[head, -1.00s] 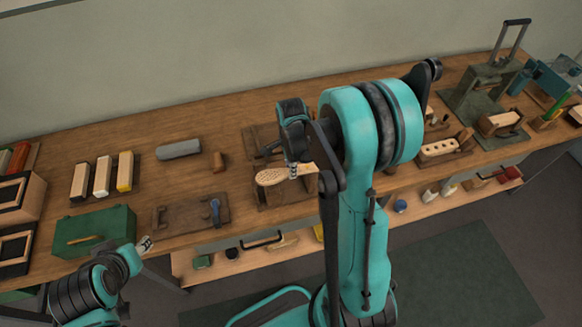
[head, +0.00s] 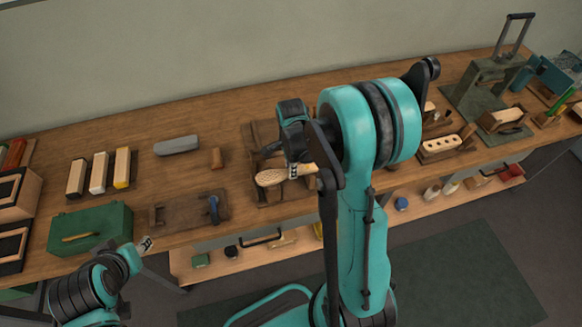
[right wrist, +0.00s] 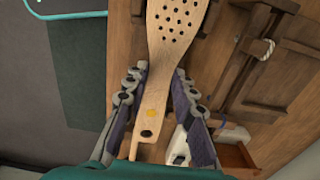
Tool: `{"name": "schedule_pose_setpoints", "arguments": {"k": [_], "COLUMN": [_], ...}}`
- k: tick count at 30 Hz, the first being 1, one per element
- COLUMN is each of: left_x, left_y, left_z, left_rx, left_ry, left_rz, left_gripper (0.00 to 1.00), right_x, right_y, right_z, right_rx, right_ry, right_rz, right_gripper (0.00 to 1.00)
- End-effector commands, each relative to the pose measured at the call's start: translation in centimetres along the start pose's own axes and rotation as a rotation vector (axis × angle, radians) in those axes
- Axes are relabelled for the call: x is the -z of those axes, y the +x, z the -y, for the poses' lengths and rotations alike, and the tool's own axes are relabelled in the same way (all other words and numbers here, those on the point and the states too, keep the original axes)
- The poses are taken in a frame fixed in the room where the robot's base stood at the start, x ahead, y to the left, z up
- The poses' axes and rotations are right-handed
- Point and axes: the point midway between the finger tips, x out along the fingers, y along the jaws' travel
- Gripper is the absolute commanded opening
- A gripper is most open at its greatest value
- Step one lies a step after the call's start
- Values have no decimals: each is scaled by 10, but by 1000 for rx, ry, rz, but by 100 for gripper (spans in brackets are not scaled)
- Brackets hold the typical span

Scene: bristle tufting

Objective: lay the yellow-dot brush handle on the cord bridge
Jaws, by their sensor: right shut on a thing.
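The yellow-dot brush handle (right wrist: 155,100) is pale wood with a perforated paddle end and a yellow dot on its grip. It also shows in the head view (head: 275,178), its paddle pointing left. My right gripper (right wrist: 160,85) is shut on its grip, one finger on each side. The cord bridge (head: 260,140), a dark brown wooden frame on the bench, lies under and behind the handle. A white cord loop (right wrist: 266,48) shows on brown wood in the right wrist view. I cannot tell whether the handle touches the frame. My left gripper (head: 146,243) is low at the left, its opening unclear.
A brown board with a blue-handled clamp (head: 213,209) and a green box (head: 92,228) stand left of the frame. A grey roll (head: 177,145) and several coloured blocks lie farther back. A wooden block with holes (head: 441,146) stands to the right.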

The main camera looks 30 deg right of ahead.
Motion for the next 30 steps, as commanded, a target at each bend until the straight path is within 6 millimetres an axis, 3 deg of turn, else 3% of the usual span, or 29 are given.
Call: {"name": "schedule_pose_setpoints", "arguments": {"k": [30], "left_x": [-4], "left_y": [6], "left_z": [0], "left_rx": [0], "left_ry": [0], "left_rz": [0], "left_gripper": [40], "right_x": [0], "right_y": [8], "right_z": [0], "right_rx": [0], "right_ry": [0], "right_rz": [0], "right_gripper": [0]}}
